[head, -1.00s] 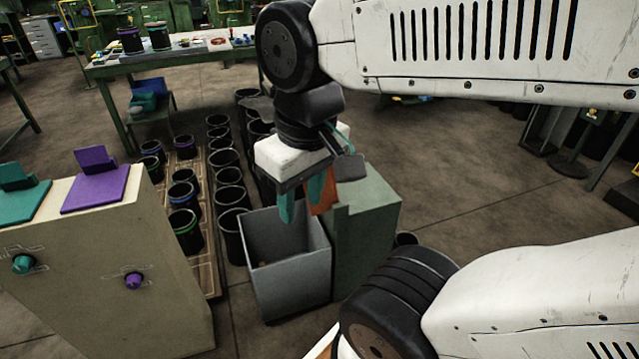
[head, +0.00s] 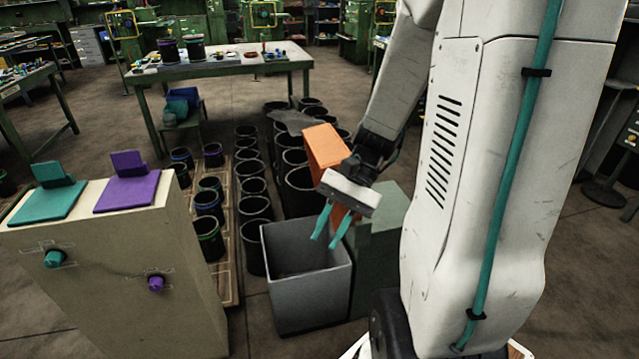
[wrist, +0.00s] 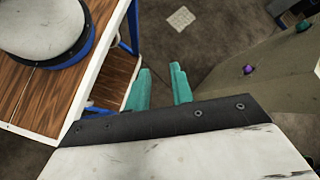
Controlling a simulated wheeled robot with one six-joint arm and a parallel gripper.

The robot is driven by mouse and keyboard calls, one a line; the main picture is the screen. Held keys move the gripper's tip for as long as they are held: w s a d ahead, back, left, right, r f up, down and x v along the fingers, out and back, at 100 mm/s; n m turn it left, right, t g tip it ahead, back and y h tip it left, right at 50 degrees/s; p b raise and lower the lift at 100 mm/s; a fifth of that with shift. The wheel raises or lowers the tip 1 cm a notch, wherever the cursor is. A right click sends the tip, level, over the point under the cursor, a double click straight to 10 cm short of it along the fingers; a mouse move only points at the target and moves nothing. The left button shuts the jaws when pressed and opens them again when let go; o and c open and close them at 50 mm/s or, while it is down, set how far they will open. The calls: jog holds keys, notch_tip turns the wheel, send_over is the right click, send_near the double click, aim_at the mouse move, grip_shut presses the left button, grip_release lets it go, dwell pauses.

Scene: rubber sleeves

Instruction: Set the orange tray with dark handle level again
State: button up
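An orange tray (head: 324,146) shows in the head view behind my gripper, above the green cabinet (head: 378,238). It looks steeply tilted. My gripper's body and wrist cover part of it, and I cannot make out its dark handle. My gripper (head: 331,228) points down in front of the tray, over the grey open bin (head: 312,300). Its two teal fingers are apart with nothing visible between them. The wrist view also shows the gripper (wrist: 161,88) open and empty, with floor beyond the fingers. The tray is not in the wrist view.
A beige console (head: 110,270) with teal and purple panels and knobs stands at the left. Several black buckets (head: 209,203) stand in rows behind the bin. A worktable (head: 225,66) stands at the back.

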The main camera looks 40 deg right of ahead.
jog(key=w+d+f+m+t+h, duration=0.2)
jog(key=w+d+f+m+t, duration=0.2)
jog(key=d+m+t, duration=0.3)
jog(key=w+d+f+m+t+h, duration=0.2)
jog(key=w+d+f+m+t, duration=0.25)
jog(key=d+m+t, duration=0.35)
jog(key=w+d+f+m+t+h, duration=0.2)
jog(key=w+d+f+m+t, duration=0.2)
jog(key=d+m, duration=0.4)
jog(key=shift+n, duration=0.7)
jog(key=w, duration=0.7)
jog(key=shift+d+f, duration=0.1)
jog(key=shift+f, duration=0.05)
grip_shut()
